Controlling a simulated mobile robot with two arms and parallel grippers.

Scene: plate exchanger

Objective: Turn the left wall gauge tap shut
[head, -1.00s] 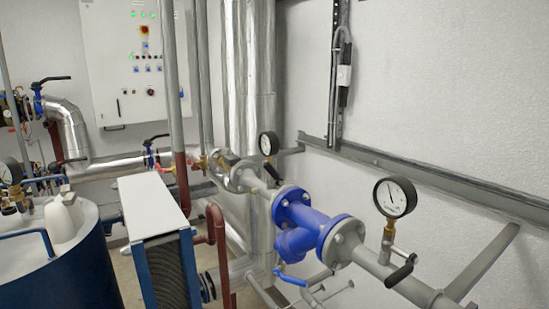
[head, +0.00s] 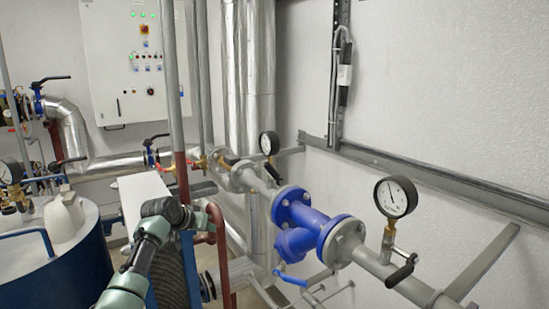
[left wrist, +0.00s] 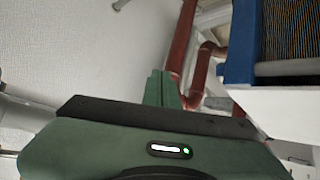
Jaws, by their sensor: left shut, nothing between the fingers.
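The left wall gauge (head: 268,143) is a round white dial with a black rim on the grey pipe. Its tap has a black lever (head: 273,173) just below the dial, slanting down to the right. My left gripper (head: 201,219) is in front of the white-topped plate exchanger, to the left of and below this tap, apart from it. In the left wrist view its green fingers (left wrist: 160,88) are together with nothing between them. The tap is not clearly visible in that view. My right gripper is not in view.
A second gauge (head: 396,197) with a black-handled tap (head: 401,272) stands on the pipe at the right. A blue flanged valve body (head: 300,225) lies between the gauges. Red-brown pipes (head: 219,245) run beside my gripper. A blue tank (head: 60,270) is at the left.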

